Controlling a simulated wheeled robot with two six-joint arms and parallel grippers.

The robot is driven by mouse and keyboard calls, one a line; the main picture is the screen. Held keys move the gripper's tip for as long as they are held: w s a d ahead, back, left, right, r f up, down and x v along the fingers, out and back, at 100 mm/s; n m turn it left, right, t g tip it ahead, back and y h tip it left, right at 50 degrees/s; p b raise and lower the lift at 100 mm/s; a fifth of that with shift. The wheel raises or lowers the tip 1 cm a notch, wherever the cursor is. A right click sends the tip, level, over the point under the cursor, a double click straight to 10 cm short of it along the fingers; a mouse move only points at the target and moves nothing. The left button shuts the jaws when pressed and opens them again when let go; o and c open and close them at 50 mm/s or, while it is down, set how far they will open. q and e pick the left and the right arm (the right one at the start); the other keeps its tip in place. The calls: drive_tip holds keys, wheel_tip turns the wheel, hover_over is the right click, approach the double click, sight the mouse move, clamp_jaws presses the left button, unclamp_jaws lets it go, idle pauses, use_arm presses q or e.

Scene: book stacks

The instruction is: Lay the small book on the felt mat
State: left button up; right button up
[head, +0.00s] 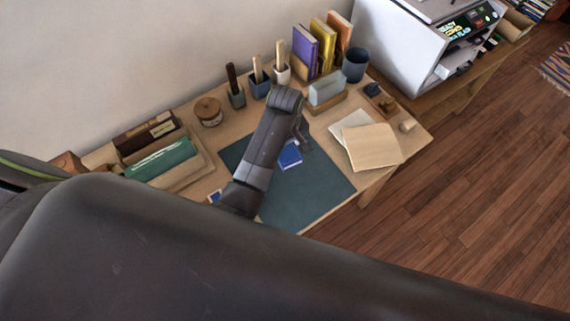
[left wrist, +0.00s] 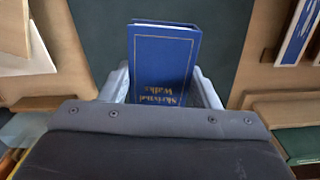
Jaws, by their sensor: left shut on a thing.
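The small book is blue with gold lettering. It shows in the head view (head: 290,155) over the felt mat, just beside my left gripper (head: 301,140). In the left wrist view the book (left wrist: 165,60) sits between the two fingers of my left gripper (left wrist: 163,90), which is shut on it. The felt mat (head: 325,188) is dark teal and lies on the desk; it also shows behind the book in the left wrist view (left wrist: 228,50). I cannot tell whether the book touches the mat. My right gripper is not in view.
Pencil pots (head: 260,88), upright books (head: 305,50) and a blue cup (head: 355,65) stand along the back. A file holder with a green folder (head: 160,158) is on the left. The mat's front part is clear.

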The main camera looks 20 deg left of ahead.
use_arm(q)
drive_tip(key=shift+s+d+r+n, duration=0.15)
drive_tip(key=shift+s+r+n, duration=0.25)
drive_tip(key=shift+n, duration=0.3)
drive_tip(key=shift+f+p, duration=0.3)
drive_tip(key=shift+f, duration=4.85)
drive_tip(key=shift+f, duration=0.1)
drive_tip(key=o, duration=1)
drive_tip(key=shift+o, duration=0.2)
wheel_tip(320, 180, up, 12)
drive_tip(key=shift+r, duration=0.15)
